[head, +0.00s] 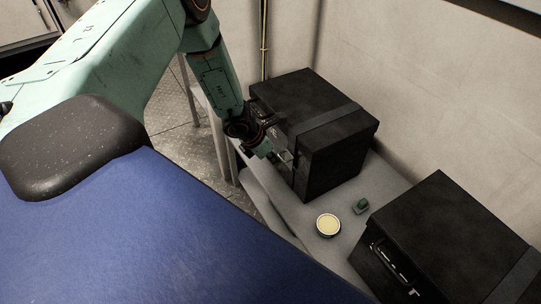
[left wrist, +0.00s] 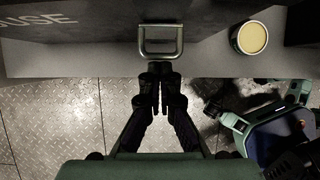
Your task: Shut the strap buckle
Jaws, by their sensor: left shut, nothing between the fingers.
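A black box (head: 312,100) with a dark grey strap (head: 328,117) across its lid stands on a grey bench. A metal buckle loop (left wrist: 160,28) hangs on the box's front face in the left wrist view, standing out from it. In the head view the buckle (head: 285,156) is small and partly hidden by my gripper. My left gripper (head: 272,154) is at the front of the box, low down. In the left wrist view its fingertips (left wrist: 158,68) are together and empty, just below the loop; I cannot tell whether they touch it. My right gripper is not in view.
A round tin with a cream top (head: 328,225) and a small green object (head: 361,206) sit on the bench (head: 300,222) right of the box. A second black box (head: 446,225) stands nearer on the right. Walls close off the back; metal flooring lies in front.

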